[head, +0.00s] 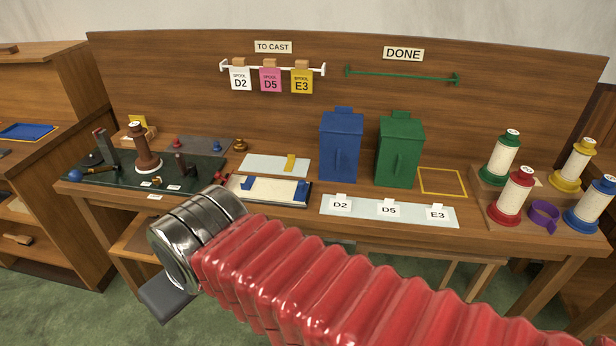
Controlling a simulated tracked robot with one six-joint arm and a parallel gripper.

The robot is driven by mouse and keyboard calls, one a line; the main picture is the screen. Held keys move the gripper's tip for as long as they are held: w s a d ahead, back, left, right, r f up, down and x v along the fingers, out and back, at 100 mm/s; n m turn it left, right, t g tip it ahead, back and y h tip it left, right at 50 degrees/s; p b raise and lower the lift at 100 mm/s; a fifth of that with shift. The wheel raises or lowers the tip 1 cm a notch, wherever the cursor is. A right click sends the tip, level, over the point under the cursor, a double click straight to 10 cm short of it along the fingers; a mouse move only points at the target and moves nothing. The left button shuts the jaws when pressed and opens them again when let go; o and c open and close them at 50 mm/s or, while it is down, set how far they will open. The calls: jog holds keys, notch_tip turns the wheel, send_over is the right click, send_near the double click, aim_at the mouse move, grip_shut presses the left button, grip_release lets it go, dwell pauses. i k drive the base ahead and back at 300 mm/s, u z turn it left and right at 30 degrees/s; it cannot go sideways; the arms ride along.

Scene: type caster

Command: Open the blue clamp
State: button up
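A pale flat block (268,189) lies in a dark-edged frame at the middle front of the bench, with a blue piece (247,184) at its left and another blue piece (303,190) at its right. These small blue pieces look like clamp parts, but I cannot tell whether they are open or shut. A blue ball knob (75,176) on a dark handle is at the far left of the bench. My gripper (166,298) is low, in front of the bench edge and apart from these things. Only a grey part of it shows; its fingertips are not clear.
Blue (341,150) and green (399,155) lidded bins stand behind a white strip (364,212) labelled D2, D5, E3. A dark plate (205,172) with posts is at left. Tags (270,80) hang above.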

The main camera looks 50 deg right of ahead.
aim_at(302, 191)
jog(key=z, duration=0.9)
jog(key=i, duration=1)
jog(key=z, duration=0.05)
